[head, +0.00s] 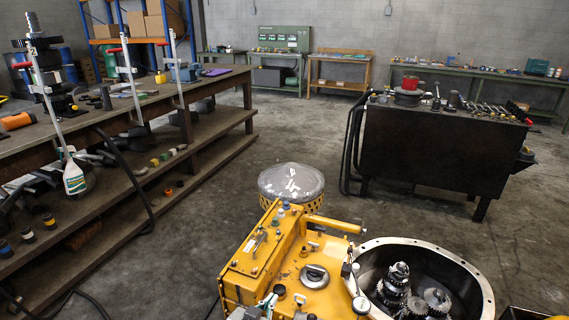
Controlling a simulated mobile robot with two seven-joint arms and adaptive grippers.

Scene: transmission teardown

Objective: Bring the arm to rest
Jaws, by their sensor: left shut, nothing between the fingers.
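My left gripper (267,305) shows only in part at the bottom edge of the head view, low over the near end of the yellow transmission housing (262,250). It is shut with nothing between its fingers. Most of my left arm is out of the frame, and I cannot tell whether the gripper touches the housing. My right gripper is not in view. The housing's round open bell (470,270) faces up at the lower right, with metal gears (395,285) inside it.
A long wooden workbench (225,80) with tools and bottles stands on the left. A dark tool cart (430,150) stands at the right. A grey-domed drum (291,180) is just behind the housing. The concrete floor between bench and cart is clear.

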